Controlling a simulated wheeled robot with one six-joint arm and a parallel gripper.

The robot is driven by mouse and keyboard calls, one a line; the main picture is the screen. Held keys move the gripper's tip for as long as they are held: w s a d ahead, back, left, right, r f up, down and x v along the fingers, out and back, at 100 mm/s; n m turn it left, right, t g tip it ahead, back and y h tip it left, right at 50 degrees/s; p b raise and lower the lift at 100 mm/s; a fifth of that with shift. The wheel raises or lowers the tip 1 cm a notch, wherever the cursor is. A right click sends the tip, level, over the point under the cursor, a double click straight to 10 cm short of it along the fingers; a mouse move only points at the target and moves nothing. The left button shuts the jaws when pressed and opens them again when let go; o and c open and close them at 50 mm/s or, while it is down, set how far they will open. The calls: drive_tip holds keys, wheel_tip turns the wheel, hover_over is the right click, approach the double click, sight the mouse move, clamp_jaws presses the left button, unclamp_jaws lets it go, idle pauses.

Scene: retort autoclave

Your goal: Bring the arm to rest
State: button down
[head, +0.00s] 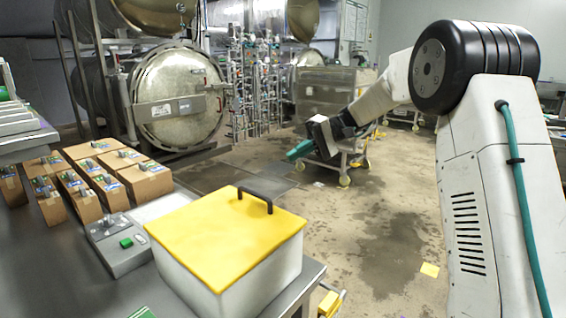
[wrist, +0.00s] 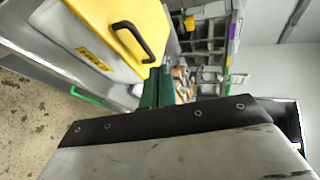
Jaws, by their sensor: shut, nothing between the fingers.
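My gripper (head: 301,150) is in the middle of the head view, at the end of my white arm. Its green fingers are together and hold nothing. It hangs in the air over the open floor, beyond and to the right of the yellow-lidded box (head: 225,235). In the wrist view the green fingers (wrist: 158,88) point away from the camera, close side by side. The yellow lid with its black handle (wrist: 132,42) shows to their left there. My gripper touches nothing that I can see.
Several brown cartons (head: 145,178) stand on the grey table (head: 60,260) at the left, by a small scale with a green button (head: 126,243). A steel cart (head: 325,95) on yellow casters stands behind my gripper. A round autoclave door (head: 178,97) is at the back.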

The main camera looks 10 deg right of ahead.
drive_tip(key=s+d+f+m+h, duration=0.2)
drive_tip(key=s+f+m+h, duration=0.1)
drive_tip(key=s+f, duration=0.3)
drive_tip(key=s+d+t+h, duration=0.1)
drive_tip(key=s+h, duration=0.4)
drive_tip(key=s, duration=1.2)
drive_tip(key=s+d+t+h, duration=0.2)
drive_tip(key=s+h, duration=0.3)
drive_tip(key=s, duration=1.2)
drive_tip(key=shift+s+d+r+n+t, duration=0.2)
drive_tip(key=shift+s+r+n+t, duration=0.2)
drive_tip(key=shift+t, duration=0.2)
